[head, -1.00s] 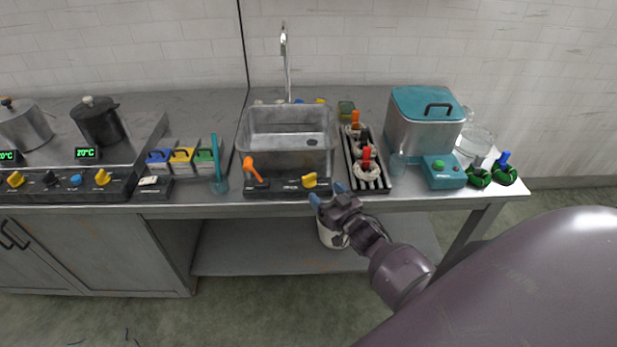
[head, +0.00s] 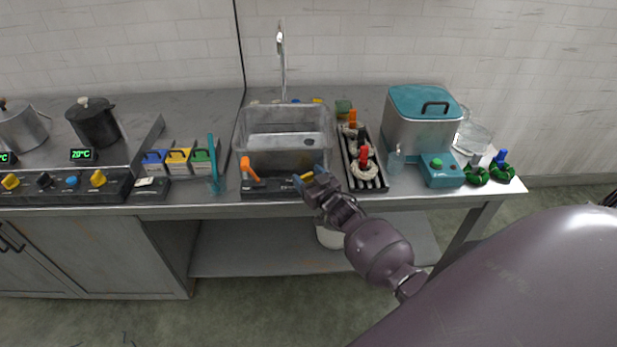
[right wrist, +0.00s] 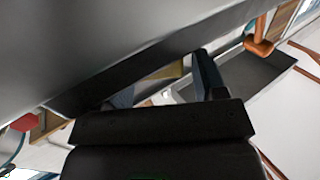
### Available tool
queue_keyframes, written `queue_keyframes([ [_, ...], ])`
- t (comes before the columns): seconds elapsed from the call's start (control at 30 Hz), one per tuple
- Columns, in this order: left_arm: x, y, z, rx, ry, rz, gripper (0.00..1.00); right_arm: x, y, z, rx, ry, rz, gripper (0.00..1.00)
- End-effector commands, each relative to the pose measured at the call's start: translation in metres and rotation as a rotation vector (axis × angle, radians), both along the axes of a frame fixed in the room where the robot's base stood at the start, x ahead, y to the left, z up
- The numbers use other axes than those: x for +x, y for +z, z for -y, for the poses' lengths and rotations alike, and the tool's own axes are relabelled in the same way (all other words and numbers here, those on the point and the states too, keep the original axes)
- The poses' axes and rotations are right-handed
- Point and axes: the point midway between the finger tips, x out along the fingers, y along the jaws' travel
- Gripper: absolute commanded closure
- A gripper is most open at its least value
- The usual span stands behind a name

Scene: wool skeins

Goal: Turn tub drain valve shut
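The grey metal tub (head: 285,165) stands at the middle of the counter. On the dark panel at its front are an orange lever (head: 249,169) on the left and a yellow knob (head: 306,177) on the right. I cannot tell from labels which one is the drain valve. My right gripper (head: 308,176) is at the yellow knob, which it partly hides. In the right wrist view the fingers (right wrist: 168,88) are apart, with a yellowish surface (right wrist: 172,72) of the knob between or just beyond them; contact cannot be told. The orange lever (right wrist: 258,42) also shows there. My left gripper is out of view.
A black rack with white skeins (head: 361,168) and red and orange handles stands just right of the tub. A teal-lidded machine (head: 420,130) is further right. A white bucket (head: 328,238) is on the shelf below.

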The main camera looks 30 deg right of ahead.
Motion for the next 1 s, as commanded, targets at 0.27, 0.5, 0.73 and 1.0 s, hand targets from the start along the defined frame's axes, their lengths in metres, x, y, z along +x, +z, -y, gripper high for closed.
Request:
queue_keyframes([
  [0.27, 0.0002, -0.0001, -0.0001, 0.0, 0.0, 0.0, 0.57, -0.0002, -0.0001, -0.0001, 0.0, 0.0, 0.0, 0.77],
  [0.5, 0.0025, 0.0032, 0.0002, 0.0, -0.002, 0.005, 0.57, 0.0011, 0.0019, 0.0003, -0.004, 0.042, 0.003, 0.77],
  [0.73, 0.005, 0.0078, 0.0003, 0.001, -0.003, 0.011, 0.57, 0.0018, 0.0023, 0.0012, -0.007, 0.154, 0.004, 0.77],
  [1.0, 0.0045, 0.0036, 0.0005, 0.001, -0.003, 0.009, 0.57, 0.002, 0.0012, 0.0024, -0.007, 0.296, 0.004, 0.77],
])
